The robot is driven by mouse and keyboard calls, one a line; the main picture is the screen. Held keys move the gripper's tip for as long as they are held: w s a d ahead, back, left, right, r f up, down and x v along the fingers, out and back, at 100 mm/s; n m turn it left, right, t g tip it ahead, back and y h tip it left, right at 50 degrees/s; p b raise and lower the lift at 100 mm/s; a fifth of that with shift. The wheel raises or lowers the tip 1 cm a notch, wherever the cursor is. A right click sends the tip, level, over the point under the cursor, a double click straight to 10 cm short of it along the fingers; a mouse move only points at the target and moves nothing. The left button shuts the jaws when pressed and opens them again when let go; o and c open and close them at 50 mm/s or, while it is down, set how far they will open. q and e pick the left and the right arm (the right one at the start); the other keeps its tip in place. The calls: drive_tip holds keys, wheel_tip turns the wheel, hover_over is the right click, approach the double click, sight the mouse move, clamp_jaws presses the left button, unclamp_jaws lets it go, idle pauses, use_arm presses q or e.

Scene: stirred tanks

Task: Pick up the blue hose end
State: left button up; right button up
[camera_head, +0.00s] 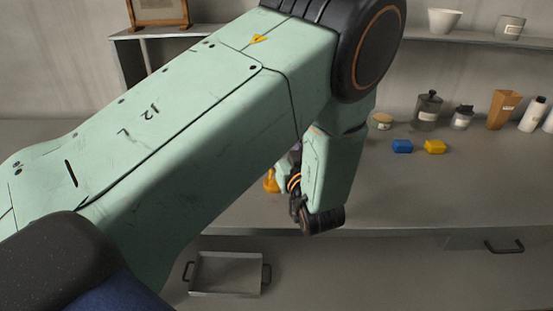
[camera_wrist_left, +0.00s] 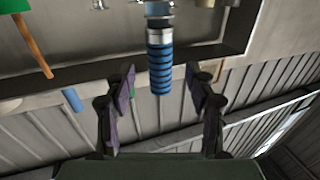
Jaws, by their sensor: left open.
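The blue hose end (camera_wrist_left: 160,68) shows in the left wrist view as a ribbed blue and black cylinder with a silver metal collar at its top. My left gripper (camera_wrist_left: 161,84) is open, with its two purple-padded fingers apart. The hose end appears in the gap between the fingertips and nothing is gripped. I cannot tell how far beyond the tips it lies. In the head view my green left arm reaches across the middle; its fingers are mostly hidden behind the arm, and I cannot make out the hose end there. My right gripper is not in view.
The grey counter holds a blue block (camera_head: 402,146), a yellow block (camera_head: 435,146), jars and bottles at the right. A grey tray (camera_head: 228,274) with handles is below the counter edge. In the wrist view, a green-headed tool with a wooden handle (camera_wrist_left: 36,48) is upper left.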

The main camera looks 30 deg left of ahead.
use_arm(q)
drive_tip(key=shift+r+b+x, duration=0.15)
drive_tip(key=shift+b+x, duration=0.25)
drive_tip(key=shift+x, duration=0.9)
drive_tip(key=shift+r+b+x, duration=0.15)
drive_tip(key=shift+b+x, duration=0.2)
drive_tip(key=shift+x, duration=0.9)
clamp_jaws()
